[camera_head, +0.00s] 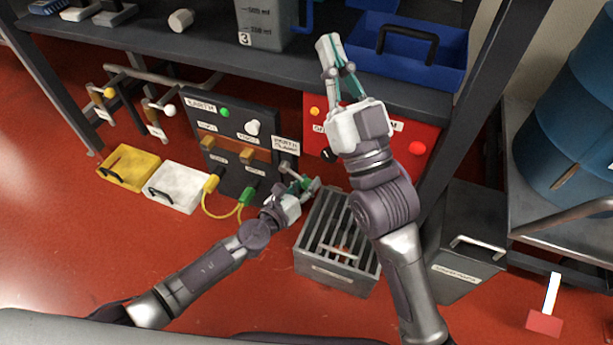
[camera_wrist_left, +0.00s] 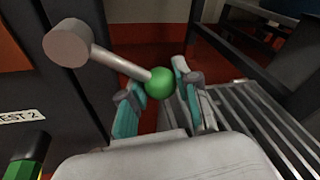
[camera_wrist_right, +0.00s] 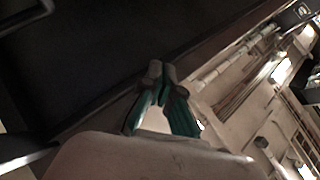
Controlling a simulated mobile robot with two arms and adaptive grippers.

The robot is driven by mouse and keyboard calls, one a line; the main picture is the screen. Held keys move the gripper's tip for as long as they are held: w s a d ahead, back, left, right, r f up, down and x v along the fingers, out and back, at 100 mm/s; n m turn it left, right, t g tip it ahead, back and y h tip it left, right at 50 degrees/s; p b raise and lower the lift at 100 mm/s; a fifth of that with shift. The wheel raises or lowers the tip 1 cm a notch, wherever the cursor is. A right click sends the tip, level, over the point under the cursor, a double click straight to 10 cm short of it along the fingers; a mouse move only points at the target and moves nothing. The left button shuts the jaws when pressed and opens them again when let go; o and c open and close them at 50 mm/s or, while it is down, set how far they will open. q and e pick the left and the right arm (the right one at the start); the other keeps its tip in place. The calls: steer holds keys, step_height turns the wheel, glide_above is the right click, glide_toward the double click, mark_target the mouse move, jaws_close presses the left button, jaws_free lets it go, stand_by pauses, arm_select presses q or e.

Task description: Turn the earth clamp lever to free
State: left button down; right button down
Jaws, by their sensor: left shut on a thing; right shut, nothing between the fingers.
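The earth clamp lever is a grey rod with a green ball knob (camera_wrist_left: 160,82), fixed to a round grey hub (camera_wrist_left: 68,42) on the dark panel in the left wrist view. The rod slopes down to the right from the hub. My left gripper (camera_head: 306,183) is shut on the knob, with a finger on either side of it (camera_wrist_left: 154,90). The earth clamp label (camera_head: 286,147) is at the panel's right edge, above this gripper. My right gripper (camera_head: 330,46) is shut and empty, raised in front of the shelf. It also shows in the right wrist view (camera_wrist_right: 163,75).
A slatted grey crate (camera_head: 330,275) stands on the floor right of my left gripper. The earth panel (camera_head: 232,180) has plugs and yellow cables at its lower edge. A blue tray (camera_head: 440,50) and a grey jug (camera_head: 266,27) sit on the shelf. Open red floor lies at the left.

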steer(key=w+a+f+m+g+h, duration=0.15)
steer(key=a+f+g, duration=0.4)
steer(key=f, duration=0.75)
steer(key=m+g+h, duration=0.8)
steer(key=m, duration=0.2)
glide_toward(306, 184)
steer(key=w+a+f, duration=0.1)
steer(key=w, duration=0.1)
steer(key=w+f, duration=0.1)
steer(key=w, duration=0.1)
steer(key=w+a+f, duration=0.1)
steer(key=w, duration=0.2)
steer(key=shift+a+f, duration=0.3)
steer(key=shift+f, duration=0.05)
steer(key=shift+y, duration=0.25)
